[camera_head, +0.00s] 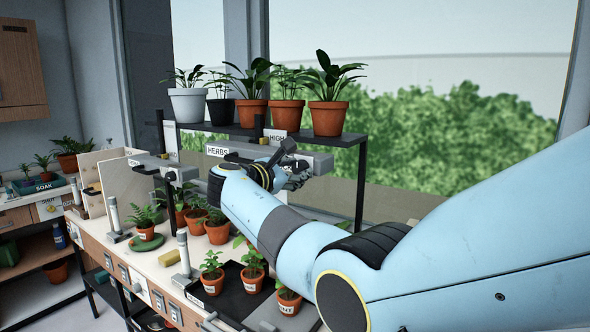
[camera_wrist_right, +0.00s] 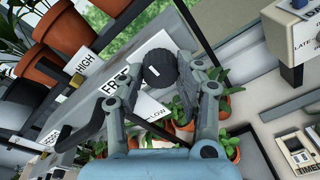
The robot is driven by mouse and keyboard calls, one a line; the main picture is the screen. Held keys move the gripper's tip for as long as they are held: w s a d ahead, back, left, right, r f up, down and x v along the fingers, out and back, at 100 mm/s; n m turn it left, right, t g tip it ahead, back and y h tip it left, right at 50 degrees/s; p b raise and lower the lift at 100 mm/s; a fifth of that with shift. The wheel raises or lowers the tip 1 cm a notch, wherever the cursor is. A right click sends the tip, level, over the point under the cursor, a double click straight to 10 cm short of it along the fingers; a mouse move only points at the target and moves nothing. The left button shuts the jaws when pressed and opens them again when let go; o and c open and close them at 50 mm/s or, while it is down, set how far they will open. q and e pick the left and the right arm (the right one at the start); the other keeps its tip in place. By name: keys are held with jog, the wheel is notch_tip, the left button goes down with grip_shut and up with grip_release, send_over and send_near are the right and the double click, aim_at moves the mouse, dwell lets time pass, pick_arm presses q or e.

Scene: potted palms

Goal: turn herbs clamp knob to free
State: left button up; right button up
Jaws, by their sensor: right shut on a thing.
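The herbs clamp is a grey bar (camera_head: 318,160) under the black shelf, with a HERBS label (camera_head: 217,151) on it. In the right wrist view its dark round knob (camera_wrist_right: 160,68) with a small white mark sits between the fingers. A white label plate starting with "FR" (camera_wrist_right: 117,82) is beside the knob, partly covered by a finger. My right gripper (camera_head: 292,172) is at the clamp; in the wrist view the gripper (camera_wrist_right: 163,82) is shut on the knob. In the head view I cannot make out the knob clearly. My left gripper is not in view.
Several potted plants stand on the black shelf (camera_head: 350,139) above the clamp. Small potted herbs (camera_head: 212,284) stand on the bench below, some in a black tray (camera_head: 236,299). A white upright board (camera_head: 124,186) is at the left. My right arm covers the bench's right part.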

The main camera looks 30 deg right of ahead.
jog(key=shift+n, duration=0.4)
jog(key=o, duration=1.1)
jog(key=shift+a, duration=0.1)
jog(key=shift+o, duration=0.2)
jog(key=v, duration=0.7)
jog(key=shift+a, duration=0.25)
